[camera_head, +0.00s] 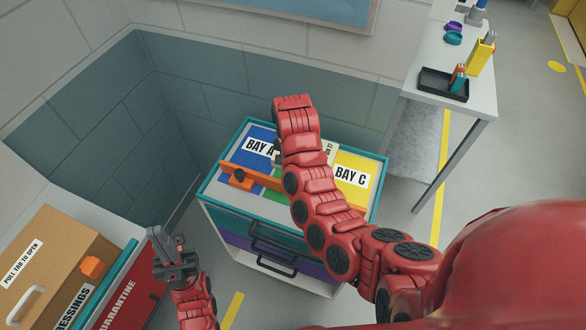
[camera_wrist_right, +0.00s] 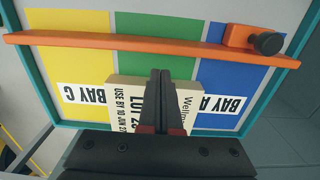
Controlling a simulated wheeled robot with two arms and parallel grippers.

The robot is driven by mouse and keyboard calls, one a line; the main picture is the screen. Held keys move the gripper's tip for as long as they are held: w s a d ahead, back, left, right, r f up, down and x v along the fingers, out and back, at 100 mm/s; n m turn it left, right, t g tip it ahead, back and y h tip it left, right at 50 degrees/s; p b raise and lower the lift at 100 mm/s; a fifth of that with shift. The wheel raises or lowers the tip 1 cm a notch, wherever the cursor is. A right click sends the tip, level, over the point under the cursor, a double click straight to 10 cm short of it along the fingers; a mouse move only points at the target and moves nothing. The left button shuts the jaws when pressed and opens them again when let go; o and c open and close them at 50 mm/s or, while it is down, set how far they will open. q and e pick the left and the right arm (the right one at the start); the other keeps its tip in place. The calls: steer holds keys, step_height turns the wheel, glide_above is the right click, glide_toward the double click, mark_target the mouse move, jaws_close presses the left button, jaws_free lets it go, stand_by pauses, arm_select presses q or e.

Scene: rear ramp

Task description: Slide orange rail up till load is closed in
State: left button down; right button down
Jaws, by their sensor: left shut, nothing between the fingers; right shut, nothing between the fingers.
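The orange rail (camera_head: 264,180) lies across the coloured tray top of the cart, partly behind my right arm; a dark knob on an orange block sits at its left end. The whole rail (camera_wrist_right: 130,42) shows in the right wrist view. The load, a cream box (camera_wrist_right: 127,92) with printed labels, lies over the green strip, with a gap between it and the rail. A corner of the box (camera_head: 332,150) shows in the head view. My right gripper (camera_wrist_right: 160,74) is shut and empty, its fingers over the box. My left gripper (camera_head: 167,245) is shut and empty, left of the cart.
The teal tray rim (camera_head: 212,180) borders the blue, green and yellow bays. Drawers with dark handles (camera_head: 272,262) are below. A cardboard box (camera_head: 55,255) and coloured cases stand at the left. A white table (camera_head: 465,105) with small items stands at the right. A tiled wall is behind.

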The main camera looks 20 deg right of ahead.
step_height(320, 180, down, 5)
steer(key=b, duration=0.3)
steer(key=shift+f, duration=0.2)
step_height(320, 180, down, 4)
steer(key=shift+r+p, duration=0.2)
steer(key=shift+p, duration=0.7)
steer(key=shift+w+d+f, duration=0.2)
steer(key=shift+w, duration=0.05)
steer(key=shift+w+d+r+p, duration=0.1)
steer(key=shift+w+d+p, duration=0.4)
steer(key=shift+w, duration=0.4)
steer(key=shift+w+d, duration=0.3)
steer(key=shift+w, duration=0.15)
steer(key=shift+d+f, duration=0.15)
steer(key=shift+f, duration=0.05)
steer(key=shift+w, duration=0.1)
